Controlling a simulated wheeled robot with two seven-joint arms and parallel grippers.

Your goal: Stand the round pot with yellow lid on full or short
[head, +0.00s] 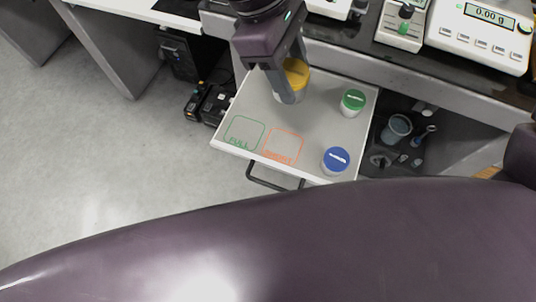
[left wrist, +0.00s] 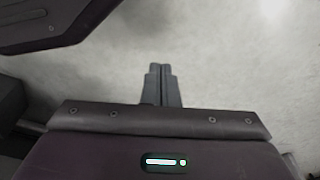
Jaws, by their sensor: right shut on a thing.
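The round pot with yellow lid (head: 298,72) is at the back of the light grey tray-like surface in the head view. My right gripper (head: 290,84) is shut on it, and the fingers hide part of its lid and body. I cannot tell whether the pot touches the surface. Two outlined squares are marked at the front left: green FULL (head: 244,133) and orange SHORT (head: 282,147). Both squares look empty. My left gripper (left wrist: 161,86) shows in the left wrist view with its fingers together and nothing between them, above bare floor.
A green-lidded pot (head: 353,102) and a blue-lidded pot (head: 336,160) stand on the right of the pull-out surface (head: 318,120). A balance (head: 480,32) sits on the bench at the upper right. A dark handle (head: 272,179) juts from the front edge.

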